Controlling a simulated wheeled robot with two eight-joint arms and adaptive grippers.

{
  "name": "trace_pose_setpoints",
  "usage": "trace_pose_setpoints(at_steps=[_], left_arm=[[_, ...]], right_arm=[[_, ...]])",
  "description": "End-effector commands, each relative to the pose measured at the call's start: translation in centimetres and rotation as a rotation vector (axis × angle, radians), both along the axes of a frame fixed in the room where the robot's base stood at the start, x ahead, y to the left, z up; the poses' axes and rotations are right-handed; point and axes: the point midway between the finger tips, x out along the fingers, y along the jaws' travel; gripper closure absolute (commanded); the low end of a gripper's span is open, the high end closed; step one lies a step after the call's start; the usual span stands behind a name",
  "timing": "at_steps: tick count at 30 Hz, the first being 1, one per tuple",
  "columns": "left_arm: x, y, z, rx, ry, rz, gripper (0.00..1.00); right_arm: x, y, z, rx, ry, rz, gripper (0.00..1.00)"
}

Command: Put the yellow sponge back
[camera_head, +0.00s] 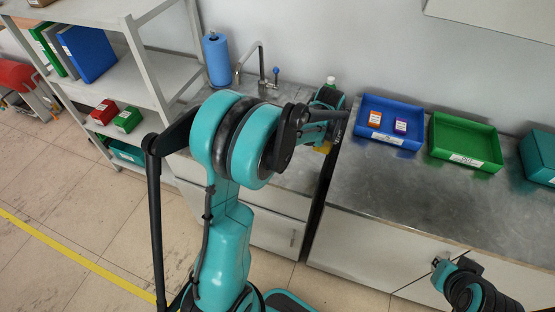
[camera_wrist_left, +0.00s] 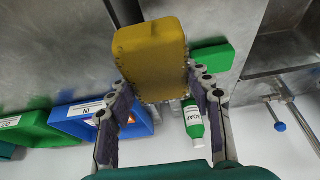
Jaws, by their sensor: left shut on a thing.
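The yellow sponge (camera_wrist_left: 150,48) is a rounded block between the two fingers of my left gripper (camera_wrist_left: 158,95) in the left wrist view. The gripper is shut on it. In the head view only a small yellow part of the sponge (camera_head: 325,147) shows below my left gripper (camera_head: 322,132), by the counter's gap next to the sink; my arm hides the rest. A flat green piece (camera_wrist_left: 213,56) lies beyond the sponge in the wrist view, partly covered by it. My right gripper (camera_head: 440,265) is at the lower right of the head view; its fingers are too unclear to judge.
A soap bottle (camera_wrist_left: 193,121) stands close by the left gripper. The sink tap (camera_head: 262,70) and blue paper roll (camera_head: 217,60) are to the left. A blue bin (camera_head: 392,104) with two small boxes and a green bin (camera_head: 466,138) stand right. The front counter is clear.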

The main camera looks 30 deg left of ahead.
Motion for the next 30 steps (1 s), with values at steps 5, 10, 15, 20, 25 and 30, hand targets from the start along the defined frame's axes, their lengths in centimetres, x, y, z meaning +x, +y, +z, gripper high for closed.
trace_pose_setpoints(at_steps=[5, 10, 15, 20, 25, 30], left_arm=[[-1.8, 2.4, -1.9, -0.001, 0.000, 0.007, 0.76], [-4.4, 5.7, -4.5, -0.001, 0.000, 0.008, 0.76], [-6.3, 8.1, -6.3, -0.001, 0.000, 0.005, 0.76], [-7.1, 9.0, -7.0, -0.001, 0.000, 0.002, 0.76], [-7.1, 9.1, -8.7, 0.000, 0.000, 0.001, 0.76], [-7.1, 9.0, -11.0, 0.000, 0.000, 0.001, 0.76]], right_arm=[[0.0, 0.0, -0.8, 0.000, 0.000, 0.000, 1.00], [0.0, 0.0, -1.7, 0.000, 0.000, 0.000, 1.00], [0.0, 0.0, -2.3, 0.000, 0.000, 0.000, 1.00], [0.0, 0.0, -2.5, 0.000, 0.000, 0.000, 1.00], [0.0, 0.0, -3.2, 0.000, 0.000, 0.000, 1.00], [0.0, 0.0, -4.0, 0.000, 0.000, 0.000, 1.00]])
